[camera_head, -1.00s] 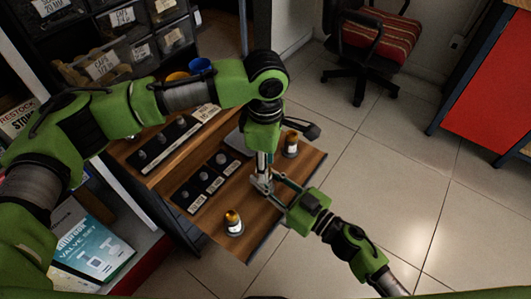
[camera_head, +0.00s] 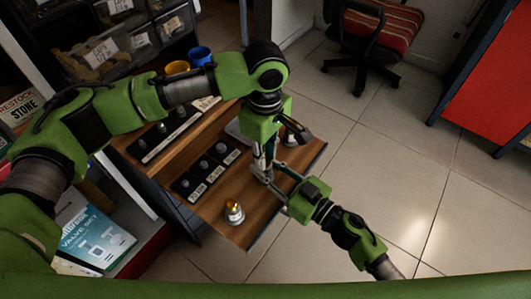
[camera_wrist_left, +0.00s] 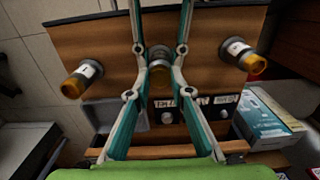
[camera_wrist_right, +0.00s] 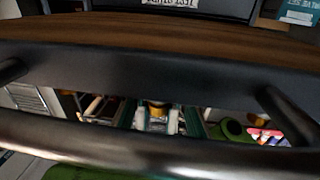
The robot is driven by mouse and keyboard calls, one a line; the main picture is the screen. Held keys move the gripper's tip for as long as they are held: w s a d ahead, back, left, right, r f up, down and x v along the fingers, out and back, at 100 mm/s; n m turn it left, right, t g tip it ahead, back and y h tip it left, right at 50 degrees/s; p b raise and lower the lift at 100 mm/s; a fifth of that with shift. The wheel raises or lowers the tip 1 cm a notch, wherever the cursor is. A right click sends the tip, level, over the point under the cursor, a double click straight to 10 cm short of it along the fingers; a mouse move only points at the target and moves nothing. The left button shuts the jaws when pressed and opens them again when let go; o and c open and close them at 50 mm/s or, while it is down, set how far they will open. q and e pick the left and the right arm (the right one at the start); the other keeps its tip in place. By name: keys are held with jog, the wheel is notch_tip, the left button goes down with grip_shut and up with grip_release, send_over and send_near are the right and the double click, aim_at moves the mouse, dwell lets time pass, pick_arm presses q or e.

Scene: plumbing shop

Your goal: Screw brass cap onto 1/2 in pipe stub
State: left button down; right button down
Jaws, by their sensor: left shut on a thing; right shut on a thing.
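In the head view that gripper (camera_head: 262,172) points down, closed over the middle of the wooden tray (camera_head: 230,236). In the right wrist view a dark bar hides most of the scene. How far the cap sits on the stub cannot be told.
Black labelled holders (camera_head: 205,172) line the tray's left part. A blue cup (camera_head: 199,57) and bins stand behind. The dark bar (camera_wrist_right: 150,75) crosses close to the right wrist camera.

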pick_arm(q)
jog(key=m, duration=0.5)
jog(key=shift+m, duration=0.3)
jog(key=m, duration=1)
jog(key=shift+m, duration=0.3)
jog(key=m, duration=1.4)
jog(key=shift+f, duration=0.1)
jog(key=m, duration=0.7)
jog(key=shift+m, duration=0.3)
jog(key=m, duration=2)
jog(key=shift+m, duration=0.3)
